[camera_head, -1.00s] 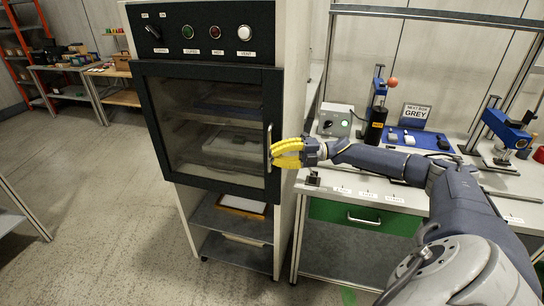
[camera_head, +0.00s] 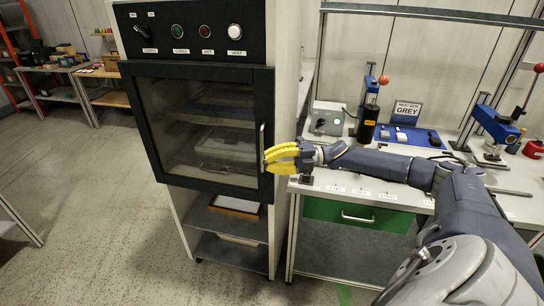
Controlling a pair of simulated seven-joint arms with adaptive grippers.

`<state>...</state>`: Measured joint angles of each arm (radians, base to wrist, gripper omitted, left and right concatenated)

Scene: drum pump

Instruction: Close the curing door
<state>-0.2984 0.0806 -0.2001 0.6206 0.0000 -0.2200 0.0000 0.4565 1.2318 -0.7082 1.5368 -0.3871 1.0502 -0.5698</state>
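The curing door (camera_head: 200,183) is a dark-framed glass door on the front of a tall cabinet. It looks closed or very nearly closed, its right edge about in line with the cabinet front. Its upright metal handle (camera_head: 262,136) is on the right side. My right gripper (camera_head: 268,159), with yellow fingers, is at the lower part of the handle. The fingers overlap the handle and door edge in view; I cannot tell whether they touch or grip it. My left gripper is not in view.
A control panel (camera_head: 190,31) with a knob and buttons is above the door. Open shelves (camera_head: 232,222) are below it. A workbench (camera_head: 345,187) with a green drawer (camera_head: 360,214) and presses stands close on the right. Floor (camera_head: 100,215) at left is clear.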

